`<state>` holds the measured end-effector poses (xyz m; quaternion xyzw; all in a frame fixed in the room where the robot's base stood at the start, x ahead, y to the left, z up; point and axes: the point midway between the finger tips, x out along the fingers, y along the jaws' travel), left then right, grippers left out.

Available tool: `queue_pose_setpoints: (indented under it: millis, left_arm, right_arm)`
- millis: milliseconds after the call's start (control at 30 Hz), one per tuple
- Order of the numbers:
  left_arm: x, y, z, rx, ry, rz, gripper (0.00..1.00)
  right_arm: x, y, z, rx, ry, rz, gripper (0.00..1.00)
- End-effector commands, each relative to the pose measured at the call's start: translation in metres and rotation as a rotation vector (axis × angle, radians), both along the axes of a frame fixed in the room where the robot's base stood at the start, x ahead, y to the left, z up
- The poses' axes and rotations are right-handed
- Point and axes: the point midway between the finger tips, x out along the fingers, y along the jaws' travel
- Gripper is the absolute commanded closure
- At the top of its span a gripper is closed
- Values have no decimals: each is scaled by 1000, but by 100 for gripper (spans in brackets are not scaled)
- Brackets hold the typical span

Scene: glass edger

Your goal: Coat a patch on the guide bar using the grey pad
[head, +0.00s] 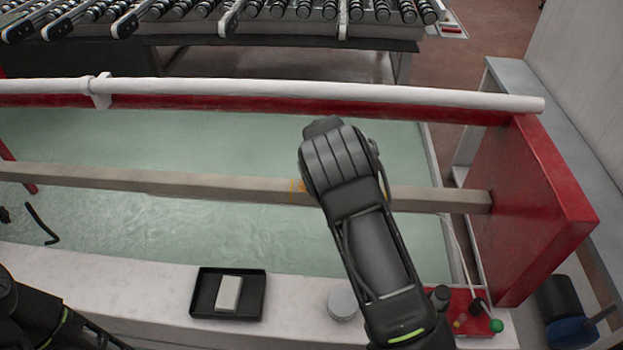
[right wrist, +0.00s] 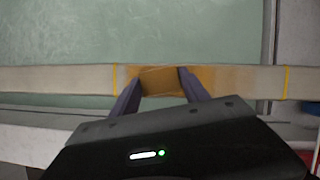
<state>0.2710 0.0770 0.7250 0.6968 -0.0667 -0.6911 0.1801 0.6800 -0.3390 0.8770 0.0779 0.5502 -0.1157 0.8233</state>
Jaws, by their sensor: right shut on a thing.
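The guide bar (head: 150,182) runs left to right across the pale green glass in the head view. It also crosses the right wrist view (right wrist: 60,80), where two thin yellow lines mark off a stretch with an amber-brown tint. My right gripper (right wrist: 160,82) is over that stretch, shut on a brownish block (right wrist: 161,80) at the bar's face. I cannot tell whether this block is the grey pad. A pale grey-white block (head: 228,293) lies in a black tray (head: 201,296). My left gripper is out of view.
A round pale tin (head: 342,304) stands right of the tray on the white ledge (head: 150,275). A red button panel (head: 467,300) lies at the ledge's right. A white pipe (head: 300,91) runs behind the bar, and a red end plate (head: 520,200) stands at the right.

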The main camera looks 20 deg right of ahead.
Motion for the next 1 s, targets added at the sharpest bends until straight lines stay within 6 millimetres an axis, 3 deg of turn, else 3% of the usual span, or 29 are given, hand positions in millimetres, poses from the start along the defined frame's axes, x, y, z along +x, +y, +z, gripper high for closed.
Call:
queue_pose_setpoints:
  millis: [567, 1000]
  left_arm:
    - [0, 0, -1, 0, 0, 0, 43]
    - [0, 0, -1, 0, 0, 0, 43]
  right_arm:
    - [-7, -11, -1, 0, 1, -1, 90]
    - [-22, -39, 0, 0, 1, 0, 90]
